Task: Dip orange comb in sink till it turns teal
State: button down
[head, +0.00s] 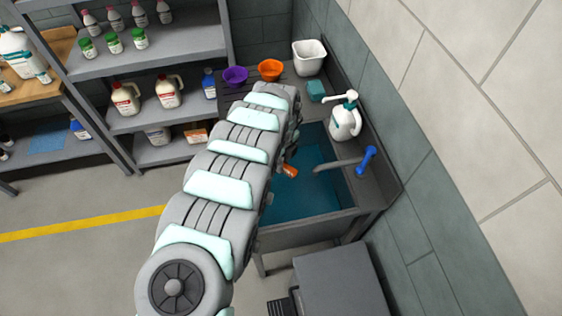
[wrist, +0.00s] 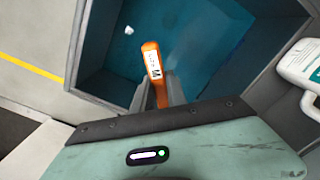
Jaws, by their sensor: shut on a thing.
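An orange comb (wrist: 154,72) with a white label is held between the two fingers of my gripper (wrist: 157,92), which is shut on it. In the head view the orange end of the comb (head: 289,171) shows beside my arm, over the left part of the sink. The sink (head: 345,185) is a dark basin with teal-blue water (head: 310,185); the water also shows in the wrist view (wrist: 205,50). The comb is above or at the water; I cannot tell whether it touches. Its visible part is orange. My gripper is hidden behind my arm in the head view.
A faucet with a blue handle (head: 367,159) reaches over the sink's right side. A white pump jug (head: 345,120), a teal sponge (head: 316,91), a white bin (head: 309,57), an orange bowl (head: 270,70) and a purple bowl (head: 236,76) stand behind the basin. Bottle shelves are at left.

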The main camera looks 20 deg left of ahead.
notch_tip(320, 180, down, 31)
jog(key=b, duration=2.3)
jog(key=shift+w+a+f+b, duration=0.15)
jog(key=shift+w+a+b, duration=0.4)
jog(key=shift+b, duration=1.35)
jog(key=shift+w+a+b, duration=0.3)
jog(key=shift+w+b, duration=0.35)
jog(key=shift+b, duration=1.1)
jog(key=shift+r+p, duration=0.25)
jog(key=shift+p, duration=0.05)
jog(key=shift+s+d+p, duration=0.15)
jog(key=shift+s+p, duration=0.1)
jog(key=shift+p, duration=0.65)
jog(key=shift+s+d+p, duration=0.7)
jog(key=shift+s+p, duration=0.3)
jog(key=shift+p, duration=1.75)
jog(key=shift+w+a+f+b, duration=0.15)
jog(key=shift+w+f+b, duration=0.1)
jog(key=shift+b, duration=0.45)
jog(key=shift+w+a+b, duration=0.45)
jog(key=shift+w+b, duration=0.2)
jog(key=shift+b, duration=1.25)
